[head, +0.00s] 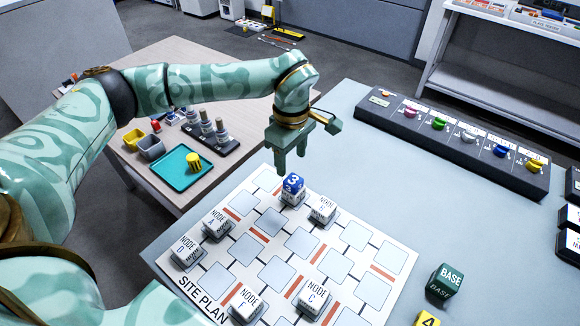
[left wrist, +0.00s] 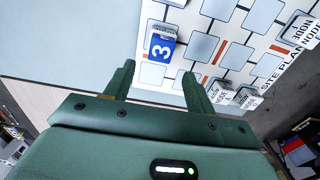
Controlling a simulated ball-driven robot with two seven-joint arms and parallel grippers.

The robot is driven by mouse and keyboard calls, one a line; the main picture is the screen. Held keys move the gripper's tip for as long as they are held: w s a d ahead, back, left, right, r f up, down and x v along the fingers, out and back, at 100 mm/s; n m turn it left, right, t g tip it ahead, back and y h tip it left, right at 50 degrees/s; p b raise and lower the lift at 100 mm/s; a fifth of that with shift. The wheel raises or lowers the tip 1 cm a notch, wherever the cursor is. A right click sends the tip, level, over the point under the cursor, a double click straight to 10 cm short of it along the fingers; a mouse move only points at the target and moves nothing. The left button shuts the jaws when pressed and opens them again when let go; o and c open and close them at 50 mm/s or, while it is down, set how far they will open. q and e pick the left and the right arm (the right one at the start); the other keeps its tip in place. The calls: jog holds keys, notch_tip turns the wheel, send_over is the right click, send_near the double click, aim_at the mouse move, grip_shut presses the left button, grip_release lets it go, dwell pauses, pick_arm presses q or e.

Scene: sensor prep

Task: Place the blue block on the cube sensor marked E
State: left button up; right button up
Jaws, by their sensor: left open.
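That sensor's letter is hidden. In the left wrist view the block (left wrist: 161,46) shows beyond the fingertips. My left gripper (head: 290,168) is open and empty, just above and behind the block. In the left wrist view its fingers (left wrist: 159,72) are apart with nothing between them. Another white node cube (head: 323,209) stands just right of the block; its letter is too small to read surely. My right gripper is out of view.
More node cubes stand on the site plan board (head: 372,291), including A (head: 217,225), D (head: 187,251) and C (head: 313,298). A green BASE block (head: 446,281) and a yellow block (head: 427,319) lie right. A black knob panel (head: 455,147) stands behind. A side table holds a teal tray (head: 176,178).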

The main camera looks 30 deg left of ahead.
aim_at(291, 179)
pick_arm(q)
notch_tip(291, 179, up, 6)
jog(key=p, duration=0.1)
